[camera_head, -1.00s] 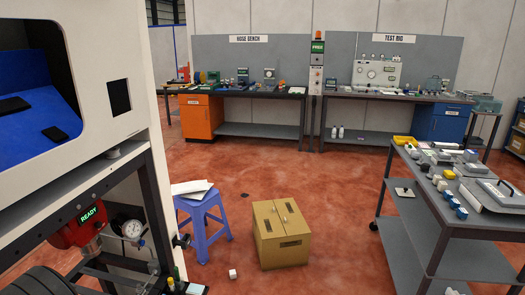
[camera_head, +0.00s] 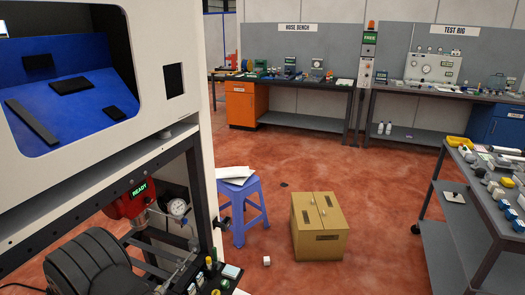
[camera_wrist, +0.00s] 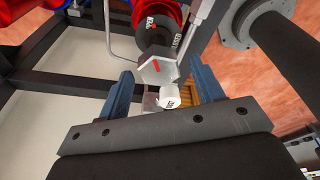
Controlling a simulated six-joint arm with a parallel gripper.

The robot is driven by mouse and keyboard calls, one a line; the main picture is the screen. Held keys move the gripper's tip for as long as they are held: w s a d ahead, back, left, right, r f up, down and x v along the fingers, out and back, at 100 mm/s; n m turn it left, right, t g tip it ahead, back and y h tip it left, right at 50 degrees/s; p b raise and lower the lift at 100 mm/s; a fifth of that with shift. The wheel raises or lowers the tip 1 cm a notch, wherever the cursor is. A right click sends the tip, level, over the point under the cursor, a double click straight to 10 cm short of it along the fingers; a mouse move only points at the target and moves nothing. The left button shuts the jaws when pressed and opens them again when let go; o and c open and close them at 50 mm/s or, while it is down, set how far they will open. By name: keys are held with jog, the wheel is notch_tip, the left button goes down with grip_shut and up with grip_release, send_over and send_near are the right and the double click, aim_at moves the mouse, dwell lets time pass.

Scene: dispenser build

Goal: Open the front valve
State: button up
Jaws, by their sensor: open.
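In the wrist view my gripper (camera_wrist: 163,88) is open, with its two blue fingers spread apart. Between and just beyond the fingers is a grey metal fitting (camera_wrist: 156,70) with a red mark on its face. A small white cap-like piece (camera_wrist: 169,98) with dark lettering is below it. A black and red cylinder (camera_wrist: 158,28) with white lettering stands behind the fitting. No finger clearly touches these parts. I cannot tell which part is the front valve. In the head view a black knob-like part (camera_head: 224,222) sticks out from the machine frame, near a round gauge (camera_head: 178,207).
A red unit with a green READY display (camera_head: 139,190) sits in the machine frame. A blue stool (camera_head: 240,205) and a cardboard box (camera_head: 318,226) stand on the red floor. A loaded cart (camera_head: 455,215) is at right. Benches line the back wall.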

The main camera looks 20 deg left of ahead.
jog(key=shift+r, duration=2.35)
jog(key=shift+f, duration=0.1)
notch_tip(320, 180, down, 7)
jog(key=shift+r, duration=0.1)
